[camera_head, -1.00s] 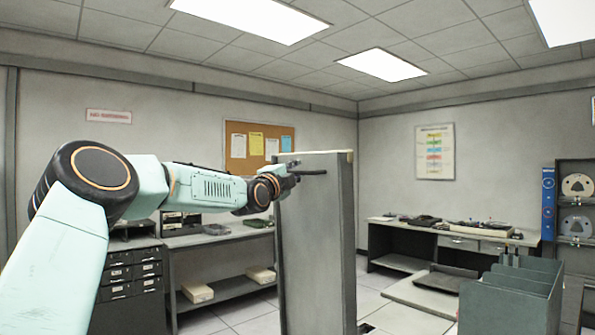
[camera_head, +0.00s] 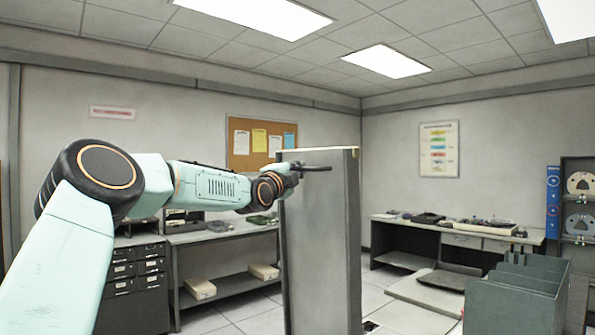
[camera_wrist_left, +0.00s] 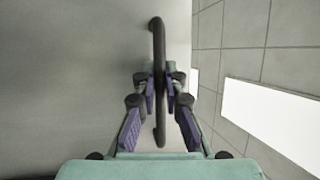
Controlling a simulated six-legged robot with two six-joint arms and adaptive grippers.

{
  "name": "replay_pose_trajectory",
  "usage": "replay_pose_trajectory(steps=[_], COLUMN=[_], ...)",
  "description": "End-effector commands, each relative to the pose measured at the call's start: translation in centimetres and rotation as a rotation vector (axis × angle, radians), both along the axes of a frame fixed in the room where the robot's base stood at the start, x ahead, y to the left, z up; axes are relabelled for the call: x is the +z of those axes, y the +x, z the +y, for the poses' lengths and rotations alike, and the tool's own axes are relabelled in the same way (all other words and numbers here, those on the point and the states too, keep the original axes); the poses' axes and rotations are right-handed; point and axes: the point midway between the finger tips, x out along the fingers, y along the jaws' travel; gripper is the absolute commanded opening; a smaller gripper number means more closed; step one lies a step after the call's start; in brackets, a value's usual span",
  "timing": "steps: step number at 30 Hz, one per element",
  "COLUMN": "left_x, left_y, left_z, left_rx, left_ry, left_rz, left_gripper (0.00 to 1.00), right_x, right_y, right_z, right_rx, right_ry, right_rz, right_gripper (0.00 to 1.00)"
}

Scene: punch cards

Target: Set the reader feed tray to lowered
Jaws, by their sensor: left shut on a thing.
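A tall grey upright panel (camera_head: 322,250) stands in the middle of the head view, its top at about the height of my gripper. I take it for the raised reader feed tray, but cannot be sure. A dark bar handle (camera_head: 318,168) sticks out near its top. My left gripper (camera_head: 296,168) is at this handle. In the left wrist view the handle (camera_wrist_left: 158,35) runs between the two purple-padded fingers (camera_wrist_left: 160,88), which are shut on it beside the grey face (camera_wrist_left: 70,80). My right gripper is not in view.
A shelf bench (camera_head: 225,272) and dark drawers (camera_head: 135,275) stand behind my left arm. A desk (camera_head: 455,238) stands along the right wall. A green divided rack (camera_head: 515,300) is at the front right. Pale floor shows between panel and desk.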

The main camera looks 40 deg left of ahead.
Motion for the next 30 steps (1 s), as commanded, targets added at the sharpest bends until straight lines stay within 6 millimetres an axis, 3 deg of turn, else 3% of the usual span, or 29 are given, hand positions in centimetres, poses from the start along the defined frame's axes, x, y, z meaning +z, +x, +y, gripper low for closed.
replay_pose_trajectory(steps=[8, 21, 30], left_x=[0.3, 1.2, 1.1], left_y=[0.7, 5.6, 7.4], left_z=[0.2, 0.3, -0.5], left_rx=[0.007, 0.016, 0.003], left_ry=[0.002, 0.003, 0.001], left_rz=[0.004, -0.003, -0.011], left_gripper=[0.00, 0.00, 0.00], right_x=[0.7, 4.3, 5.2], right_y=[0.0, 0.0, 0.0], right_z=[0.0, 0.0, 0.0], right_rx=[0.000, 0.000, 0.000], right_ry=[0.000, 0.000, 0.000], right_rz=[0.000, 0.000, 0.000], right_gripper=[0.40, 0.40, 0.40])
